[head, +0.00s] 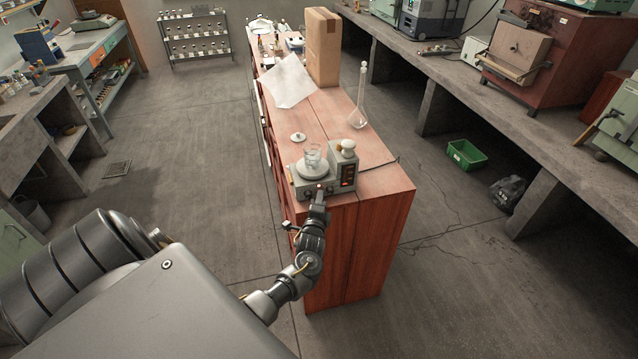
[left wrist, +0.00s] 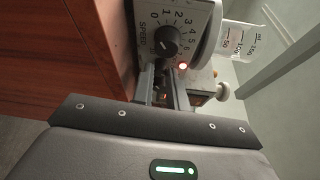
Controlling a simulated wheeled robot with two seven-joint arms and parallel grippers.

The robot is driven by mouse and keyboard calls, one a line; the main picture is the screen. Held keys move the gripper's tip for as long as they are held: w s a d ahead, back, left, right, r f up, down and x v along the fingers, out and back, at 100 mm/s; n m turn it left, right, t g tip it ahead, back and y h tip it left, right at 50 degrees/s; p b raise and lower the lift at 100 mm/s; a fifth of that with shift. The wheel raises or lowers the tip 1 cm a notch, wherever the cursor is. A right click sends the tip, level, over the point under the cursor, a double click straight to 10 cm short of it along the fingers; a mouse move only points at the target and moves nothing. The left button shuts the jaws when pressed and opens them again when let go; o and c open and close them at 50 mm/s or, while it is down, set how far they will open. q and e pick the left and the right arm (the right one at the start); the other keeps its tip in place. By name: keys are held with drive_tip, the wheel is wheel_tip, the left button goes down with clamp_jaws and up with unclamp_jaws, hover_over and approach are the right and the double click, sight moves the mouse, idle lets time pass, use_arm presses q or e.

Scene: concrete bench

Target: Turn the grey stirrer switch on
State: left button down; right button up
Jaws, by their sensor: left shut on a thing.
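The grey stirrer (head: 305,190) stands at the near end of the wooden bench, with a glass beaker (head: 312,157) on its round plate. The left wrist view shows its front face with a black SPEED dial (left wrist: 168,42) pointing near 0 and a small lit red lamp (left wrist: 183,66). My left gripper (head: 319,190) is at this front face, beside the dial and lamp; its fingers also show in the left wrist view (left wrist: 163,82). They are shut on the stirrer switch, which they mostly hide. My right gripper is out of view.
A grey box with a red display (head: 348,176) adjoins the stirrer on the right. A glass flask (head: 358,105) and a small white lidlike piece (head: 298,137) stand farther back. Floor left of the bench is clear.

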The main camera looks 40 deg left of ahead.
use_arm(q)
drive_tip(key=c, duration=1.7)
unclamp_jaws()
drive_tip(key=b+v, duration=0.2)
drive_tip(key=v, duration=0.9)
drive_tip(key=shift+w, duration=0.1)
